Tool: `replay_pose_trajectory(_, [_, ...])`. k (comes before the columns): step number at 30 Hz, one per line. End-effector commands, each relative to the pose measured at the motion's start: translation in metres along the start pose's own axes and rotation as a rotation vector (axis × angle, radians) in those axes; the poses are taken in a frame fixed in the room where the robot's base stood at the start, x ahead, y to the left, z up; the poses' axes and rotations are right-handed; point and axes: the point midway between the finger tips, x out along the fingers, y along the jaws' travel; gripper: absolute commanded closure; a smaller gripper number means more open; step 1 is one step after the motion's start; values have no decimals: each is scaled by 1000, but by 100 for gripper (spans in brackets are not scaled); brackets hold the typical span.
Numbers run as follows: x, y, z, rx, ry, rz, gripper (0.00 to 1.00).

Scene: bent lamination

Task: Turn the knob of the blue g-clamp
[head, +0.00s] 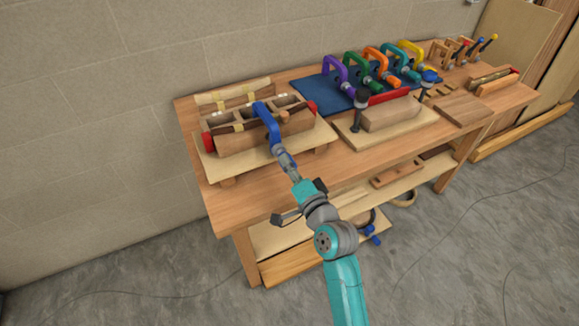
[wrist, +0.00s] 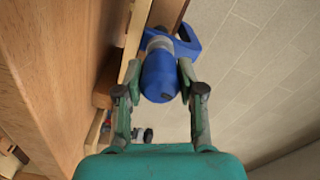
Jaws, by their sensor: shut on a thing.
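The blue g-clamp (head: 267,122) is fixed over a curved wooden lamination form (head: 240,137) on the left of the bench. My gripper (head: 283,153) reaches it from the front, and its fingers cover most of the knob in the head view. In the wrist view the rounded blue knob (wrist: 160,77) sits between the two fingertips of my gripper (wrist: 159,88), which are shut on its sides. A grey collar and part of the blue frame (wrist: 188,45) show behind the knob.
The form rests on a light board (head: 212,166) on the wooden bench (head: 330,172). A blue mat (head: 313,92) with several coloured clamps lies to the right, behind a clamped wooden block (head: 390,114). A lower shelf (head: 275,238) holds wooden parts.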

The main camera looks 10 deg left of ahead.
Motion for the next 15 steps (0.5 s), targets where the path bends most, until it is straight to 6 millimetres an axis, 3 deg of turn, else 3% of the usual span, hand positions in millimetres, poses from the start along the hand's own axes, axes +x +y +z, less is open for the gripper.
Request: replay_pose_trajectory(15, [1, -1, 0, 490, -2, 0, 96])
